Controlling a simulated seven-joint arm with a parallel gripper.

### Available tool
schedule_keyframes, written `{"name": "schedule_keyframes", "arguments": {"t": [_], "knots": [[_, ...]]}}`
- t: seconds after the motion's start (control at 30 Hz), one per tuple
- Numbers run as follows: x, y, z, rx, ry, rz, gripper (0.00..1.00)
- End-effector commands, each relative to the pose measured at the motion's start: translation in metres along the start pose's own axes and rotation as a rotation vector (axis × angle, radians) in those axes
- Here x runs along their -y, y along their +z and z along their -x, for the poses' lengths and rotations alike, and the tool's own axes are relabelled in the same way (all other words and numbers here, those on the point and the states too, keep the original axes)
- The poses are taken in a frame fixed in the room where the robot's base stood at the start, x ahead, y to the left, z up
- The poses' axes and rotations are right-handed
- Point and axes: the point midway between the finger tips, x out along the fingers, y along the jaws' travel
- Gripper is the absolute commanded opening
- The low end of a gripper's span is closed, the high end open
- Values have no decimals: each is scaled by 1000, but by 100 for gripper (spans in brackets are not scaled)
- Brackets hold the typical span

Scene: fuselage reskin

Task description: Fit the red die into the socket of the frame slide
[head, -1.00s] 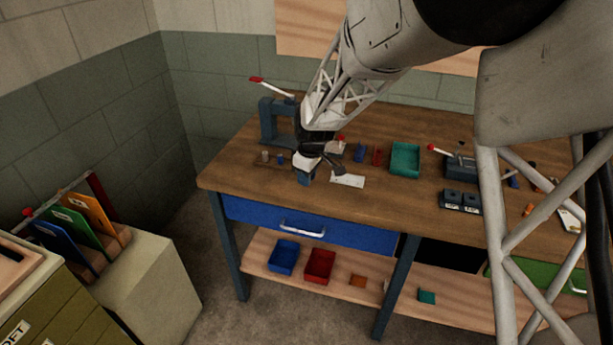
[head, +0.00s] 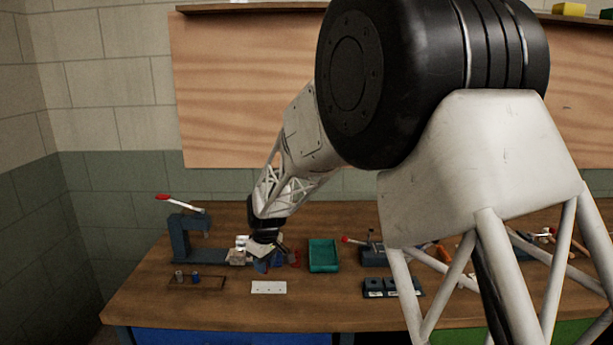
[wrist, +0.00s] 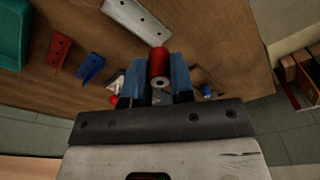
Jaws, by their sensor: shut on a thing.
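My gripper (wrist: 158,72) is shut on the red die (wrist: 158,62), a small cylinder with a hole in its end, held between the two blue fingers. In the head view my gripper (head: 262,264) is over the bench, behind the white plate and right of the press. The die cannot be made out there. The press is a blue-grey C-shaped frame (head: 181,243) with a red-tipped lever. A short piece under its upper arm (head: 207,228) may be the frame slide. Its socket cannot be seen. Die and press are apart.
A low rack (head: 210,283) with a grey and a blue cylinder lies before the press. A white holed plate (head: 269,287) lies near the bench's front. A teal tray (head: 323,255) and dark blocks (head: 375,288) stand to the right. Red (wrist: 60,49) and blue (wrist: 90,67) strips lie nearby.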

Motion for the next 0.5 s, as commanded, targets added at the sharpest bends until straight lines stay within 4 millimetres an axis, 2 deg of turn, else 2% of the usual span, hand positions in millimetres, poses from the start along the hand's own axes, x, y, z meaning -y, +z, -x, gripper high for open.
{"name": "schedule_keyframes", "arguments": {"t": [0.03, 0.1, 0.5], "knots": [[-15, 5, 6, -1, 6, -42, 0], [-34, 12, 12, -1, 13, -102, 0], [-135, 64, 52, -1, 52, -446, 0]]}}
